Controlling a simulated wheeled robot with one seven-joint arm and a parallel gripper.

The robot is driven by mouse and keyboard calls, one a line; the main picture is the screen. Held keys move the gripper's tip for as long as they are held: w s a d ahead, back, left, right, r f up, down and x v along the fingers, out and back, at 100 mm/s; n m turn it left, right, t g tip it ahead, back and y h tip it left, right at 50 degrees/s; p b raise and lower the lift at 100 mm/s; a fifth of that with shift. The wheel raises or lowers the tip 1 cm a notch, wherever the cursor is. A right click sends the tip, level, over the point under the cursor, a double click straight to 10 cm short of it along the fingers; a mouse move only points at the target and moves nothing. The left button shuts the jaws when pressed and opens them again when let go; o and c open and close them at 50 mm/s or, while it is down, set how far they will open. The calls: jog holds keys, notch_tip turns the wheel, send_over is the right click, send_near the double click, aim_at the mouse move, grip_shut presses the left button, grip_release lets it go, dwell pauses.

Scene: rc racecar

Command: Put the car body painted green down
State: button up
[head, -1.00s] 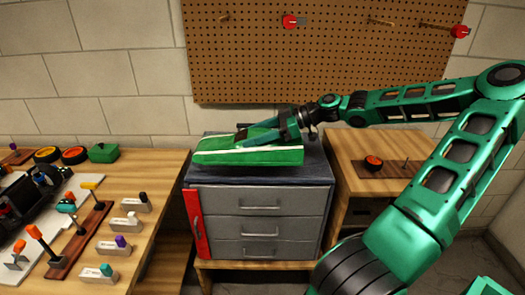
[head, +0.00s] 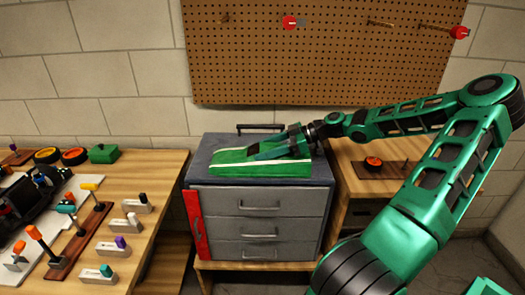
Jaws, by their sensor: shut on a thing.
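The green car body (head: 238,162) with a white stripe lies on the dark top of the grey drawer cabinet (head: 196,172). My gripper (head: 258,153) comes in from the right, low over the car body, and is shut on it at its right part. The fingertips overlap the body, so the exact contact is hard to see. The car body looks to be resting on, or very close to, the cabinet top.
The cabinet has several drawers, a red side panel (head: 195,222) and a black handle (head: 260,128) at the back.

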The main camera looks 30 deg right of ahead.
jog(key=o, duration=1.1)
